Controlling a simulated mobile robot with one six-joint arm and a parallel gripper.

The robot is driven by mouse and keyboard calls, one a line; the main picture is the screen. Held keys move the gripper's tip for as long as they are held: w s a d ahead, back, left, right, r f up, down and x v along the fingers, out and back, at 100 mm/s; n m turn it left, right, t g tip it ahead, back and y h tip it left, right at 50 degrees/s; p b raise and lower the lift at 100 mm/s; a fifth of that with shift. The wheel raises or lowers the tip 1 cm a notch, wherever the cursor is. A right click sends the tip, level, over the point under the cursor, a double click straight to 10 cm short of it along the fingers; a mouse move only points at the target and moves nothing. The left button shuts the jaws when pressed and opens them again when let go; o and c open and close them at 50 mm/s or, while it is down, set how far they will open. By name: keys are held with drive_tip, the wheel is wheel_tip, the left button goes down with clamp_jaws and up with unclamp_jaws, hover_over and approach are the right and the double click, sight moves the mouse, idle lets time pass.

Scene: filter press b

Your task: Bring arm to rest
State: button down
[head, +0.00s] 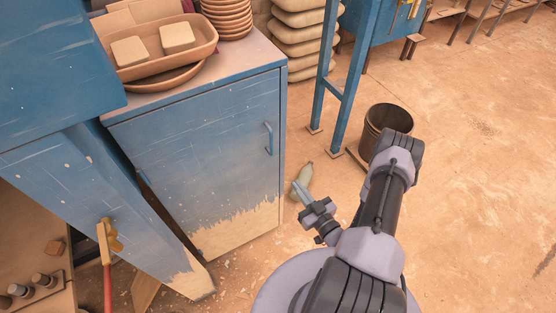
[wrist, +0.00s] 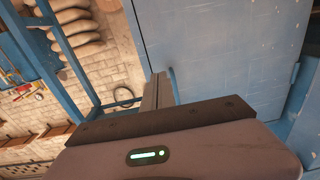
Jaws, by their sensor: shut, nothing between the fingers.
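My gripper (head: 299,188) is shut and empty. It is in front of the lower right part of a closed blue cabinet (head: 195,150), apart from the cabinet as far as I can tell. My arm is bent, with its elbow out to the right and the gripper pointing up and left in the head view. In the wrist view the shut fingers (wrist: 158,88) show edge-on past the gripper body. The blue cabinet door (wrist: 220,45) fills the right of that view, and its handle (wrist: 173,84) appears just beside the fingers.
A tray (head: 170,58) and stacked bowls (head: 228,18) sit on the cabinet. The floor at right (head: 480,190) is clear.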

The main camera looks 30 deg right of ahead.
drive_tip(key=w+a+r+n+g+y, duration=0.2)
drive_tip(key=a+r+n+g+y, duration=0.2)
drive_tip(key=a+r+n+y, duration=0.6)
drive_tip(key=w+a+r+n+g+y, duration=0.2)
drive_tip(key=a+r+n+g+y, duration=0.3)
drive_tip(key=r+n, duration=0.9)
drive_tip(key=s+a+r+n+g+h, duration=0.4)
drive_tip(key=s+n, duration=0.4)
drive_tip(key=n, duration=0.8)
drive_tip(key=s+a+r+n+g+h, duration=0.2)
drive_tip(key=s+a+n+g+h, duration=0.35)
drive_tip(key=n, duration=0.95)
drive_tip(key=s+d+r+n+t+h, duration=0.3)
drive_tip(key=r+n+t, duration=0.3)
drive_tip(key=n, duration=0.6)
drive_tip(key=shift+d+r+n+h, duration=0.3)
drive_tip(key=shift+h, duration=0.15)
